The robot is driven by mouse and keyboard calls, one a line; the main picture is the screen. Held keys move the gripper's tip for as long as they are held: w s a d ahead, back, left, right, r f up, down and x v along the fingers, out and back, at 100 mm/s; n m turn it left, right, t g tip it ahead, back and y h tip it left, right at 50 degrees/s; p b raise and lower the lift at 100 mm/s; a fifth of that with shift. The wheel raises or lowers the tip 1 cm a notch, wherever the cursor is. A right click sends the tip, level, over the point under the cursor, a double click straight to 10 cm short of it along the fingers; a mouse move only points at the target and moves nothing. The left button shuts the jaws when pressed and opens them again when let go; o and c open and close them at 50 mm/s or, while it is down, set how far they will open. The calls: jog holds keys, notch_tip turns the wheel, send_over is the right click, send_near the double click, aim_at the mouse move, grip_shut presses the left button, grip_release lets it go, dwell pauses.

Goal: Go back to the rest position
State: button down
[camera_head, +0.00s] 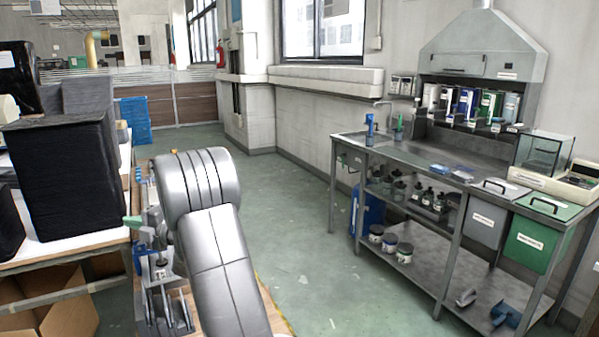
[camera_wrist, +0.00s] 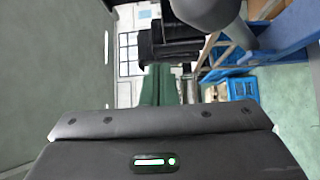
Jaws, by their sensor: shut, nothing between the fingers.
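A rounded grey part, seemingly of my arm, shows at the top of that view. No held object shows.
A stack of black trays (camera_head: 65,180) stands on a white-topped table at left. Metal clamp-like hardware (camera_head: 160,275) sits on a wooden surface beside my arm. A steel workbench (camera_head: 440,175) with bins lines the right wall. Green floor (camera_head: 300,220) between is clear.

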jog(key=shift+n+h, duration=0.5)
jog(key=shift+s+a+f+p, duration=0.15)
jog(key=shift+s+a+p, duration=0.45)
jog(key=shift+s+a, duration=1.1)
jog(key=shift+s+d, duration=0.1)
jog(key=shift+d, duration=0.1)
